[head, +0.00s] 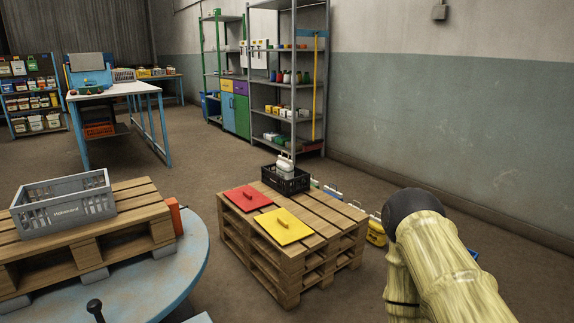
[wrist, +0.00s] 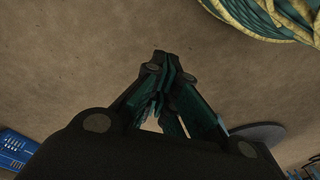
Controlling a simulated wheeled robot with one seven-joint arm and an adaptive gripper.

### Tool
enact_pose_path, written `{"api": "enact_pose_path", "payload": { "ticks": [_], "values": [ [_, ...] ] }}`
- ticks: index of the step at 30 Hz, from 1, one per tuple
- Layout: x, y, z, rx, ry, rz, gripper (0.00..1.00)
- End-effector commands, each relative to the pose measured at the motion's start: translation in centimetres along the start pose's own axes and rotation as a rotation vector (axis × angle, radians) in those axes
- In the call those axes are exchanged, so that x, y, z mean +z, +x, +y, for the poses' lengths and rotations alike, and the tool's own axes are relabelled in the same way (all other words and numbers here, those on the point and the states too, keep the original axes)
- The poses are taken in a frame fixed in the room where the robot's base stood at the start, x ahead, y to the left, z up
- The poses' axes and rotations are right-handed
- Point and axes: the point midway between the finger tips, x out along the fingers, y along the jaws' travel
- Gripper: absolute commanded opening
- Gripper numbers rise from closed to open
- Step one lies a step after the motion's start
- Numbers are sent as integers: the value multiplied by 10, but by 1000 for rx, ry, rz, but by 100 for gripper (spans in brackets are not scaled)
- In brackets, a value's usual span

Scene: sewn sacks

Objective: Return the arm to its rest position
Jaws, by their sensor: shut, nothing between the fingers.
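My gripper (wrist: 163,62) shows in the wrist view, dark with teal pads. Its fingers meet at the tips and hold nothing. Brown floor lies behind it. My arm, in a yellow-green ribbed cover with a black joint, stands at the lower right of the head view. The gripper itself does not show in the head view.
A pallet stack (head: 320,230) bears a red board (head: 238,203), a yellow board (head: 275,235) and a black crate (head: 297,183) with a white item in it. At left, a grey crate (head: 62,210) sits on a pallet on a round blue table (head: 195,250). Shelves (head: 290,50) stand behind.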

Motion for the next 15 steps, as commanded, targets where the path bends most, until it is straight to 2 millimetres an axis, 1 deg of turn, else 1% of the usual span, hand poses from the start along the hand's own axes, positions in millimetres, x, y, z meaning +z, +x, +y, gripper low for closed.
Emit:
{"api": "enact_pose_path", "payload": {
  "ticks": [1, 5, 6, 11, 15],
  "values": [
    [12, -5, 9, 24, 25, -35, 0],
    [43, -20, 31, 86, 95, -123, 0],
    [38, -30, 28, 81, 91, -116, 0],
    [35, -50, 26, 79, 88, -113, 0],
    [33, -70, 24, 79, 87, -112, 0]
  ]
}}
